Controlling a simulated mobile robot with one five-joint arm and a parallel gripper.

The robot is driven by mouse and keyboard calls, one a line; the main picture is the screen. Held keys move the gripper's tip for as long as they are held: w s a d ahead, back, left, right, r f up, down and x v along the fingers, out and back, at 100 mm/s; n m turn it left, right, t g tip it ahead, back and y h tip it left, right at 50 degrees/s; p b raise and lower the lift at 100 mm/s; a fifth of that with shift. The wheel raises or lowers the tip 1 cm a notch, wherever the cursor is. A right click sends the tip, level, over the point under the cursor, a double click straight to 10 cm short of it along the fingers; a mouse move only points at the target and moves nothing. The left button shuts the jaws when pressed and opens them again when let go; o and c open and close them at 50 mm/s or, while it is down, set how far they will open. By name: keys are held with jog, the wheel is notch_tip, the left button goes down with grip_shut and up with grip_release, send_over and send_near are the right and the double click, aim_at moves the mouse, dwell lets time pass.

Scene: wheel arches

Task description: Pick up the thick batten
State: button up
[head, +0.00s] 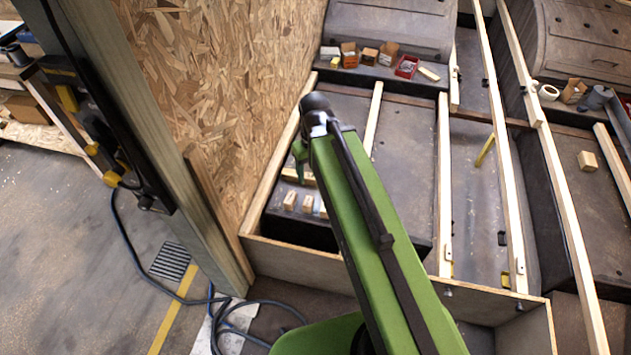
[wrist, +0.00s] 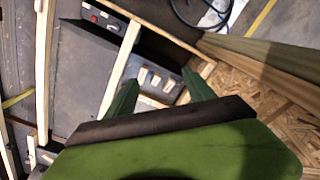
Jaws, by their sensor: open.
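Short pale wooden pieces lie on the dark wheel-arch top below my gripper. In the head view they are a left piece (head: 290,200), a middle piece (head: 307,203) and a partly hidden right piece (head: 322,209). A longer pale piece (head: 297,176) lies behind them, partly covered by my arm. I cannot tell which is the thick batten. My gripper (head: 299,167) is mostly hidden behind the arm in the head view. In the wrist view my gripper (wrist: 160,77) is open, its two green fingers apart, with the short pieces (wrist: 155,80) showing between and beyond them. Nothing is held.
A chipboard wall (head: 235,80) stands close to the left. Long upright-edged wooden rails (head: 444,180) cross the floor to the right. Small boxes (head: 370,56) and a red tray (head: 406,67) sit at the back. A wooden front board (head: 290,258) edges the near side.

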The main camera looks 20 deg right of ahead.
jog(key=w+d+f+n+t+y+b, duration=0.1)
jog(key=w+f+n+y+b, duration=0.1)
jog(key=w+f+n+b, duration=0.65)
jog(key=w+d+f+n+y+b, duration=0.15)
jog(key=w+f+b, duration=0.4)
jog(key=w, duration=0.75)
jog(key=w+d+f+t+b, duration=0.1)
jog(key=w+d+f+b, duration=0.3)
jog(key=d+f+b, duration=0.45)
jog(key=w+d+f+b, duration=0.4)
jog(key=d+f+b, duration=0.1)
jog(key=f+b, duration=0.6)
jog(key=b+x, duration=1.1)
jog(key=b, duration=0.1)
jog(key=shift+w+a+f, duration=0.1)
jog(key=shift+w+a, duration=0.1)
jog(key=shift+a+f, duration=0.1)
jog(key=b+x, duration=0.5)
jog(key=shift+w+a, duration=0.1)
jog(key=shift+w, duration=0.2)
